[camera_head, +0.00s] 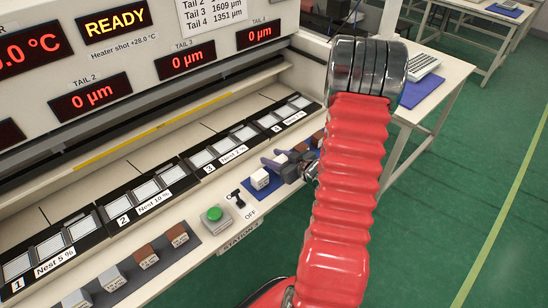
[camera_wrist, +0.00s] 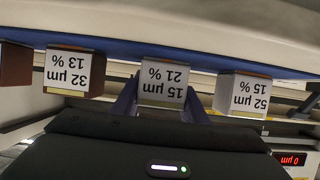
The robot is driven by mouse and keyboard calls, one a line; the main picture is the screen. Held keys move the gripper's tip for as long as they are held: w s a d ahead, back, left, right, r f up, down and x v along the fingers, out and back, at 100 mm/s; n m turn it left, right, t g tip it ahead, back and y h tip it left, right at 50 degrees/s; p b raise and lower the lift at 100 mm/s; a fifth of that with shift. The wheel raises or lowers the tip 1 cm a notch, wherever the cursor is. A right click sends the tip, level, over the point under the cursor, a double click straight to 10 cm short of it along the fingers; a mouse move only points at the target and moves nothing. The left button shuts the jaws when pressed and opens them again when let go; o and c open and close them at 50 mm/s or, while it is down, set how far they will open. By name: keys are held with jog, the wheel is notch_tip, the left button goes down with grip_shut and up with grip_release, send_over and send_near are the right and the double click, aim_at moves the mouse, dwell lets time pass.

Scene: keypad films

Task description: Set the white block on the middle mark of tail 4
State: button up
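In the head view, a white block (camera_head: 260,179) with a label on top stands on the blue mat (camera_head: 249,196) at the front of the bench, left of my gripper (camera_head: 283,166). In the wrist view, which is upside down, a pale block (camera_wrist: 163,82) labelled 15 µm 21 % lies between the two purple fingers of my gripper (camera_wrist: 161,104). The fingers stand apart, one on each side of it; whether they press on it I cannot tell. Tail 4's panel (camera_head: 283,121) with several windows lies behind; its middle mark is too small to make out.
A block labelled 32 µm 13 % (camera_wrist: 75,73) and one labelled 52 µm 15 % (camera_wrist: 243,95) flank the fingers closely. A green button (camera_head: 214,214) and a switch (camera_head: 236,199) sit left of the mat. Grey and brown blocks stand on a dark strip (camera_head: 127,291) at front left.

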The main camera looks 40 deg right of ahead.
jog(key=o, duration=0.4)
jog(key=shift+o, duration=0.2)
jog(key=v, duration=1.3)
jog(key=shift+s+r, duration=0.2)
jog(key=shift+s, duration=0.15)
dwell(0.3)
